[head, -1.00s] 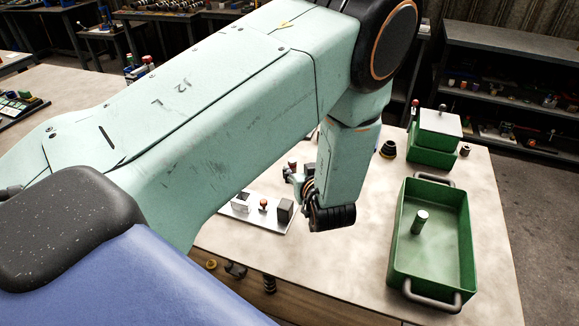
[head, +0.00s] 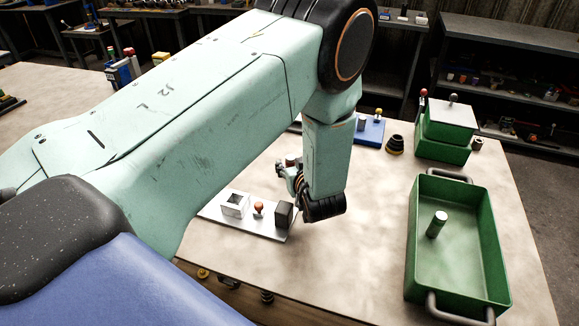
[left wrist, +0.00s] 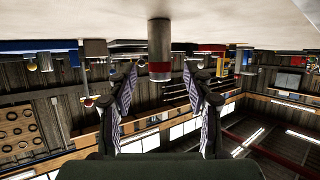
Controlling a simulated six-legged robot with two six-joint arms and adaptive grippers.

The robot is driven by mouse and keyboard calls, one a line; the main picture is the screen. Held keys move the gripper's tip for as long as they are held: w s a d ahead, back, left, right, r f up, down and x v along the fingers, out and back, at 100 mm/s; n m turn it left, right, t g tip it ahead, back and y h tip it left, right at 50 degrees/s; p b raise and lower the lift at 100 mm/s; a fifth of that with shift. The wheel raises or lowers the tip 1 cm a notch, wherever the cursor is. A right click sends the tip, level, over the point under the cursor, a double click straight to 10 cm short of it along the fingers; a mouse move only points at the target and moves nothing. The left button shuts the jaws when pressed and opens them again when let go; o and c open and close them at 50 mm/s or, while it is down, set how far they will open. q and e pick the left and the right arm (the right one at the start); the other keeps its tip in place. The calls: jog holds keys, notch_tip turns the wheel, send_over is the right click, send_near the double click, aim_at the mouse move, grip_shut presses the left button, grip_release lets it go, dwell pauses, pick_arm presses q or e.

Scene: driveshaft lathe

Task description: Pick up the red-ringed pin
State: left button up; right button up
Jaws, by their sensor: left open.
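The red-ringed pin (left wrist: 159,40) is a grey cylinder with a red band near its end. It shows in the upside-down left wrist view, standing out from the pale table top at the upper middle. My left gripper (left wrist: 160,82) is open, with one finger on each side of the pin's line and the pin's end near the fingertips. I cannot tell whether either finger touches it. In the head view my left gripper (head: 286,179) is low over the table, partly hidden by its wrist. I cannot make out the red-ringed pin there. My right gripper is not in view.
A green tray (head: 411,250) holding a pin (head: 437,224) stands at the right. A plate (head: 262,228) with small blocks and a red knob lies close to my wrist. A green box (head: 443,140) and a blue block (head: 372,133) stand behind. Table between wrist and tray is clear.

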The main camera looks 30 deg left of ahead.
aim_at(292, 162)
pick_arm(q)
jog(key=shift+x, duration=1.6)
grip_shut()
